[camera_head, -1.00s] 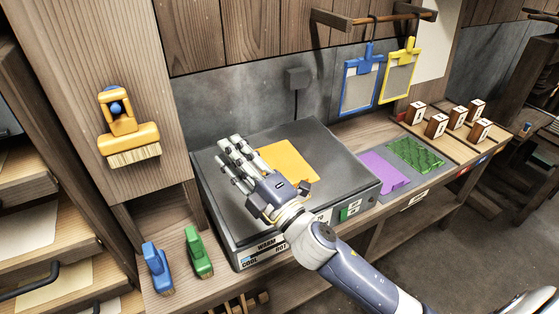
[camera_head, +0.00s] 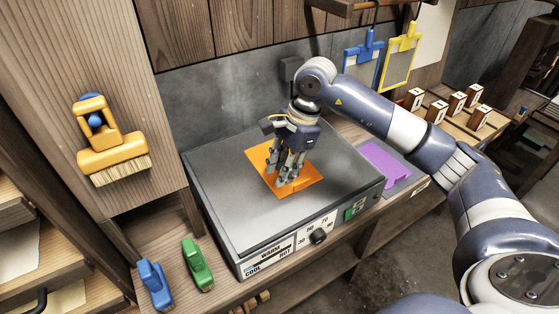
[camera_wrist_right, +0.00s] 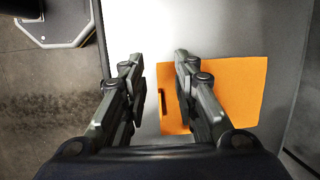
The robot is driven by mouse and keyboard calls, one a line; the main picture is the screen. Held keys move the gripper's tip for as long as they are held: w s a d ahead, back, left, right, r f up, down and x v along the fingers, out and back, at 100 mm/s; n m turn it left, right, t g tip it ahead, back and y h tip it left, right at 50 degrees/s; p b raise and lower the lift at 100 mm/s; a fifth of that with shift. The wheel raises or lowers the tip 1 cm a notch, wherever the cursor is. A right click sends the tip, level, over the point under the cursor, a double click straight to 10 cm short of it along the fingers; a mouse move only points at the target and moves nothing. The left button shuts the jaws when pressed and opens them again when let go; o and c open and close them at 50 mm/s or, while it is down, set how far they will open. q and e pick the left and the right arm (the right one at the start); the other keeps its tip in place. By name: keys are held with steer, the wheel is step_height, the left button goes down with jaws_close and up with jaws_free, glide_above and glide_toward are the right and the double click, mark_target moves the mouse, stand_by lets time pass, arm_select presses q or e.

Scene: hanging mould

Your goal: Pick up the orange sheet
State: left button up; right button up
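The flat orange sheet (camera_head: 260,162) lies on the grey top of the warming plate (camera_head: 228,205). My right gripper (camera_head: 284,182) points down over the sheet and covers its middle in the head view. In the right wrist view the two fingers of this gripper (camera_wrist_right: 157,65) are apart with nothing gripped between them. There the right finger is over the orange sheet (camera_wrist_right: 238,90), and the left finger is beyond its left edge. Whether the fingertips touch the sheet or plate I cannot tell. My left gripper is not in view.
Wooden blocks (camera_head: 457,103) stand at the far right. Blue and yellow frames (camera_head: 400,60) hang behind my right arm.

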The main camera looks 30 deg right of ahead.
steer(key=d+r+h, duration=0.1)
steer(key=d+h, duration=0.2)
steer(key=d, duration=0.4)
steer(key=p, duration=0.1)
glide_above(303, 182)
steer(key=f, duration=0.4)
steer(key=shift+s+f, duration=0.1)
steer(key=shift+s, duration=0.25)
steer(key=f+p, duration=0.2)
steer(key=f, duration=0.1)
steer(key=f+p, duration=0.1)
steer(key=shift+w+a+f, duration=0.1)
steer(key=shift+w+f, duration=0.3)
steer(key=shift+f, duration=0.5)
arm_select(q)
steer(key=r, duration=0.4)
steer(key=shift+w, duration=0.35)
arm_select(e)
jaws_close()
